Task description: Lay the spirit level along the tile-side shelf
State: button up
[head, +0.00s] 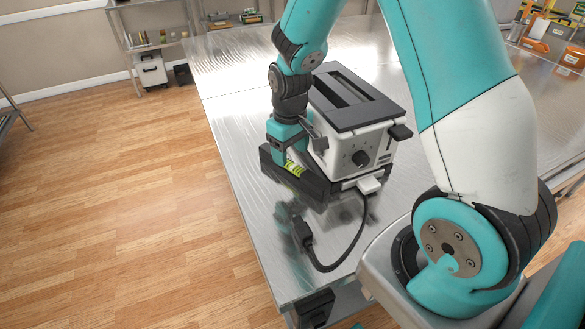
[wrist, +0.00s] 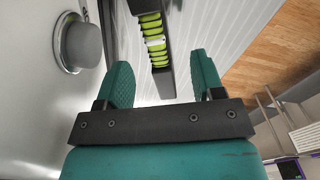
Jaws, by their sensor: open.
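The spirit level is a dark bar with a yellow-green vial (head: 294,169), along the toaster's left front side on the metal table. In the wrist view the level (wrist: 152,38) runs lengthwise ahead of my fingers, its near end between the fingertip lines. My gripper (head: 288,157) is low beside the toaster, over the level; in the wrist view its two teal fingers (wrist: 162,72) are apart with nothing gripped. Whether they touch the level I cannot tell. I cannot identify the tile-side shelf for certain.
A white toaster (head: 350,145) with a black top stands right against my gripper; its knob (wrist: 83,45) shows close in the wrist view. A black cable with a plug (head: 303,234) lies in front. A metal shelf rack (head: 150,46) stands at the back left. Wooden floor (head: 110,190) is open left.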

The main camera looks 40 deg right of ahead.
aim_at(292, 163)
jog(key=shift+d+f+p, duration=0.15)
jog(key=shift+f+p, duration=0.25)
jog(key=shift+f, duration=0.9)
jog(key=shift+d+f+p, duration=0.1)
jog(key=shift+f+p, duration=0.25)
jog(key=shift+f, duration=0.95)
jog(key=c, duration=1.1)
jog(key=shift+c, duration=0.2)
jog(key=shift+r, duration=0.1)
notch_tip(292, 163, up, 20)
jog(key=b, duration=0.2)
